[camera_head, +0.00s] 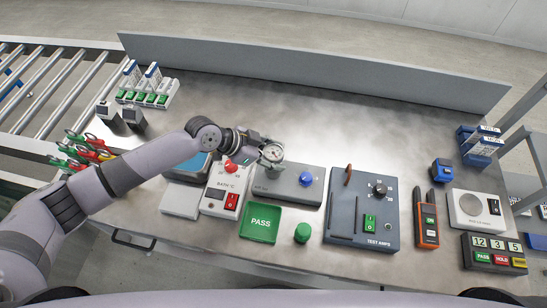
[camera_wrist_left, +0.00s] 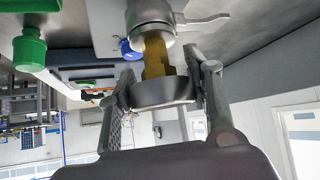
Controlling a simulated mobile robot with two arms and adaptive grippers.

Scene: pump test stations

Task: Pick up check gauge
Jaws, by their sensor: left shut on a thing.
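The check gauge (camera_head: 272,153) is a small round dial with a pale face, at the left end of a grey box with a blue knob (camera_head: 306,179). My left gripper (camera_head: 265,146) is shut on it. In the left wrist view the gauge (camera_wrist_left: 162,93) appears as a metal disc with a brass stem, between the two fingers of the left gripper (camera_wrist_left: 165,85). The stem meets a silver fitting with a lever (camera_wrist_left: 190,26); I cannot tell whether it is seated or loose. My right gripper is not in view.
A white box with a red button (camera_head: 231,168) stands close under my left wrist. A green PASS tray (camera_head: 261,223) and a green knob (camera_head: 303,232) are in front. A grey test box (camera_head: 350,232) stands to the right. The back middle of the bench (camera_head: 330,125) is clear.

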